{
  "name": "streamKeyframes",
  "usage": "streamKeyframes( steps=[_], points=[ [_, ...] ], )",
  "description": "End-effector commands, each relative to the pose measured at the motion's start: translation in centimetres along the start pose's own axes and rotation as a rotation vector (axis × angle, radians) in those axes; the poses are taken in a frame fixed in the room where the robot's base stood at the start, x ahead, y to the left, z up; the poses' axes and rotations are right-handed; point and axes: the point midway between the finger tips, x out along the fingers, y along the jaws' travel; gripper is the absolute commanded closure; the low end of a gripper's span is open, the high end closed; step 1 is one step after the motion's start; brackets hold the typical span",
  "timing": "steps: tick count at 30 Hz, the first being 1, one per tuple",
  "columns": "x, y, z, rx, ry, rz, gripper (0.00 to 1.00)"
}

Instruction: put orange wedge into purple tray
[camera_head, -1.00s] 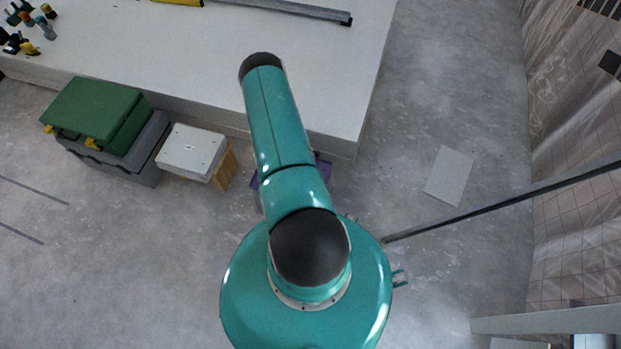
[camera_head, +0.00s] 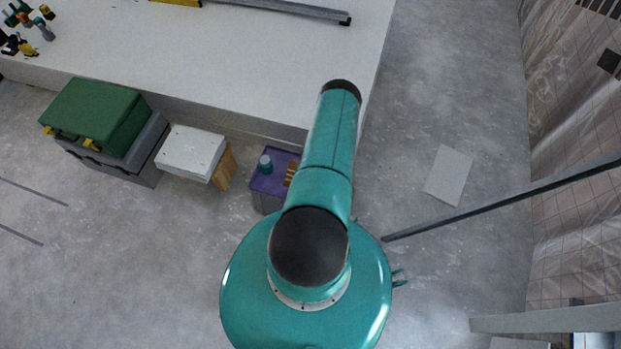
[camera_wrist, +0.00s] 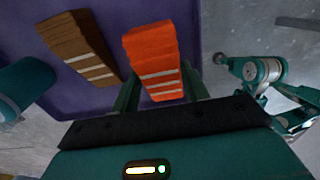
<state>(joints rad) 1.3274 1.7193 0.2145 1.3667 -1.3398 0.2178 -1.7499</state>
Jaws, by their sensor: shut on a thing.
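The orange wedge (camera_wrist: 152,58), ridged with pale bands, is between the two fingers of my gripper (camera_wrist: 160,90) in the wrist view. My gripper is shut on it. The purple tray (camera_wrist: 112,22) lies behind the wedge in that view; I cannot tell whether the wedge touches it. In the head view the tray (camera_head: 261,187) sits on a grey box beside the white platform, partly covered by my arm. My gripper and the orange wedge are hidden there.
A brown wedge (camera_wrist: 80,48) and a teal cylinder (camera_wrist: 22,85) are in the tray. Left of it stand a white-topped stool (camera_head: 192,150) and a green-lidded box (camera_head: 98,112). A long dark bar (camera_head: 500,200) slants across the right. The floor around is mostly clear.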

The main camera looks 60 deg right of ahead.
Motion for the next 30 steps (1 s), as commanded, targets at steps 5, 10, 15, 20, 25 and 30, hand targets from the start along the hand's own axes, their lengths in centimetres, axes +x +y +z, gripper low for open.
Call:
streamKeyframes(
  steps=[5, 10, 15, 20, 25, 30],
  points=[
    [1.9, 0.1, -0.2, -0.001, 0.002, 0.0, 0.83],
    [2.0, 0.1, -0.2, -0.002, 0.001, 0.0, 0.83],
    [2.2, 0.1, -0.2, -0.002, 0.002, 0.0, 0.83],
    [2.2, 0.1, -0.2, -0.002, 0.002, 0.0, 0.33],
    [2.2, 0.1, -0.2, -0.002, 0.002, 0.0, 0.33],
    [1.8, 0.1, -0.1, -0.003, 0.001, 0.0, 0.33]
  ],
)
